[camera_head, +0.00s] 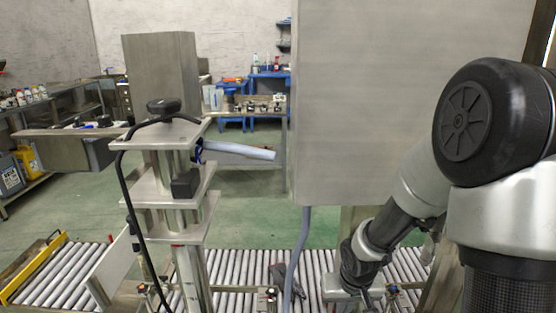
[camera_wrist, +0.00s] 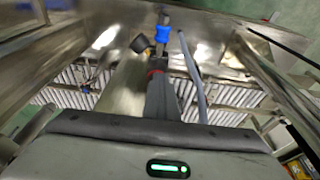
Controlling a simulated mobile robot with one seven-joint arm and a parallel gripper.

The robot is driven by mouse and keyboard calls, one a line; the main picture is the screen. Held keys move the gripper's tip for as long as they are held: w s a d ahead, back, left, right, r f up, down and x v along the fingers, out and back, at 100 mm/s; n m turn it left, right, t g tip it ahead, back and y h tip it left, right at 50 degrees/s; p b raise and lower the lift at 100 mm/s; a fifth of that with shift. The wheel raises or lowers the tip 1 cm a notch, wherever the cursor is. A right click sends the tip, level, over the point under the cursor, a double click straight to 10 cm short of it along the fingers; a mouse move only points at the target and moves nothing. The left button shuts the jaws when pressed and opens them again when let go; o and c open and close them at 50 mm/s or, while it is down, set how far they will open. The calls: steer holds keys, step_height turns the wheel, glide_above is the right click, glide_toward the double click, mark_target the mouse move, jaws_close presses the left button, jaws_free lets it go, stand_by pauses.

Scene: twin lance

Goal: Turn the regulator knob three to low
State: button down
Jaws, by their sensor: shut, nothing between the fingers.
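I cannot make out regulator knob three or its setting in either view. Several small dark fittings (camera_head: 90,122) sit on top of a grey box (camera_head: 52,147) at the left of the head view, too small to tell whether they are knobs. My arm reaches down from the right in the head view, and its wrist (camera_head: 358,268) is low, by the roller conveyor.
A roller conveyor (camera_head: 235,268) runs across the front. A metal post stand with plates (camera_head: 160,187) and a black cable rises at left centre. A large grey cabinet (camera_head: 365,100) blocks the middle, with a grey hose (camera_head: 301,245) hanging below. Green floor is open behind.

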steer(key=w+p+v, duration=0.1)
steer(key=p+v, duration=0.4)
steer(key=shift+s+d+r+p, duration=0.25)
steer(key=shift+d+r+p, duration=0.1)
steer(key=shift+r, duration=0.2)
stand_by(0.4)
steer(key=s+r+t+h, duration=0.1)
steer(key=s+r, duration=0.3)
steer(key=r, duration=1.1)
steer(key=s+a+r+t+y, duration=0.1)
steer(key=s+a+r+t, duration=0.15)
steer(key=s+r, duration=0.9)
step_height(320, 180, up, 20)
steer(key=p, duration=2.1)
steer(key=shift+s+g, duration=0.25)
steer(key=shift+g, duration=0.1)
